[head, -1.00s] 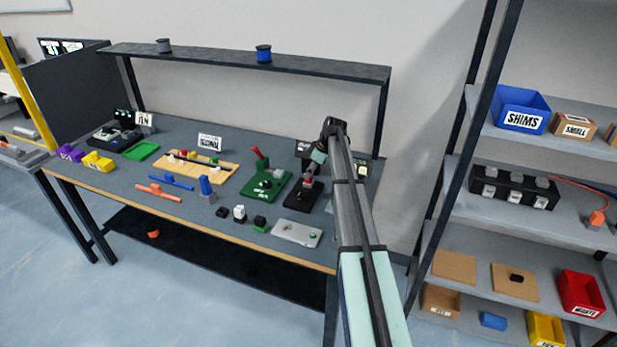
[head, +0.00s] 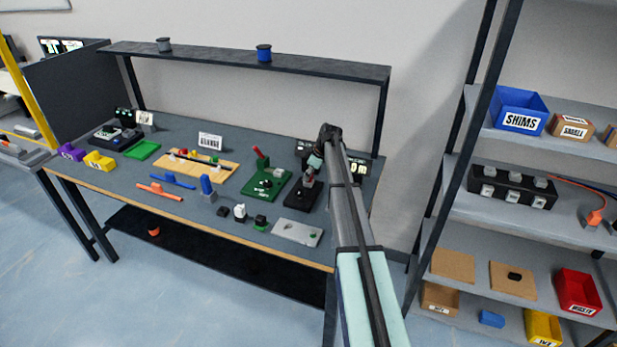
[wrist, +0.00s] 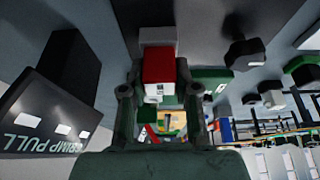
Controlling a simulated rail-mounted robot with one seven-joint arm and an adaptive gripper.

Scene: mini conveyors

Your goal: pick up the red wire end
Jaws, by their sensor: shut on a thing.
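The red wire end (wrist: 158,66) is a red block between my fingers in the wrist view, with a grey part above it and a pale part below. My gripper (wrist: 159,92) is shut on it, one finger on each side. In the head view my gripper (head: 312,172) is low over the black fixture (head: 302,196) at the right of the bench; the red piece is mostly hidden there. I cannot tell whether it still touches the fixture.
The crimp pull sign (wrist: 42,125) stands close by at the left of the wrist view. A green fixture (head: 265,186) with a red lever is left of my gripper. A grey plate (head: 297,232) lies in front. The overhead shelf (head: 250,62) spans the back.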

